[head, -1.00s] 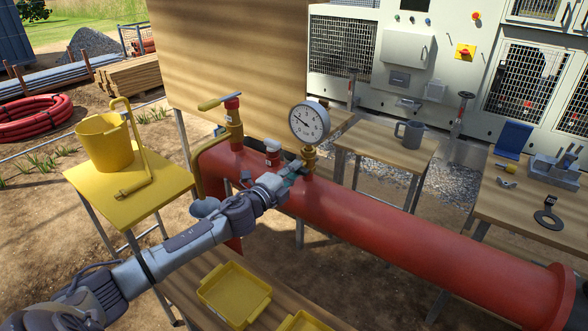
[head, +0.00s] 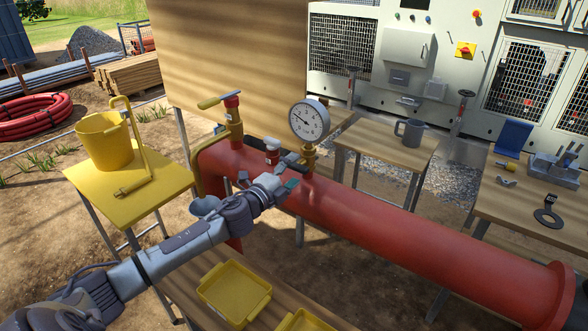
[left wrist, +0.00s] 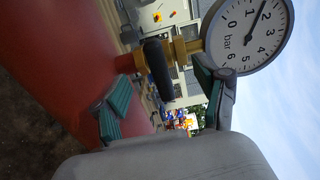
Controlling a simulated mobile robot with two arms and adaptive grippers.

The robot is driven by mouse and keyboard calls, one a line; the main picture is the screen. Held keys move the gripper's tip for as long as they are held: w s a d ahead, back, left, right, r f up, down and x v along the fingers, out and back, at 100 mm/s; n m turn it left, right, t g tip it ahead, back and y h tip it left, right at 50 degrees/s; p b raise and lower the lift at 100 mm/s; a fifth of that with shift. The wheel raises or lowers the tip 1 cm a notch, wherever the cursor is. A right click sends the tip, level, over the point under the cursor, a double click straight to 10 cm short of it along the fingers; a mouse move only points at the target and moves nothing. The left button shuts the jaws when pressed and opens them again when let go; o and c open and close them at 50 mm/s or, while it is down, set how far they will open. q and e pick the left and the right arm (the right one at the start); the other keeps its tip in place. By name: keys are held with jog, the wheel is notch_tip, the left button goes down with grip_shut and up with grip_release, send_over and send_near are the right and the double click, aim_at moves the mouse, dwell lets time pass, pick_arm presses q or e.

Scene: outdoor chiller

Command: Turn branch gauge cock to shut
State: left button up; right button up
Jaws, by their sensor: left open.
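The round pressure gauge (head: 309,119) stands upright on a brass cock (head: 309,155) on top of the red pipe. It also shows close up in the left wrist view (left wrist: 249,32). The cock's black lever (head: 291,160) sticks out to the left in the head view. In the left wrist view the lever (left wrist: 157,68) lies crosswise to the brass stem. My left gripper (head: 284,183) is just in front of and below the lever. In the left wrist view its green-padded fingers (left wrist: 165,96) are apart, with nothing held between them. My right gripper is not in view.
The red pipe (head: 400,230) runs across the front. A yellow table (head: 150,205) with a bucket (head: 104,140) is at left. Yellow trays (head: 235,295) lie below my arm.

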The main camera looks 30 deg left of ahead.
pick_arm(q)
jog(key=s, duration=0.6)
jog(key=shift+a, duration=0.25)
jog(key=shift+s, duration=0.1)
jog(key=s, duration=1.2)
jog(key=shift+a, duration=0.45)
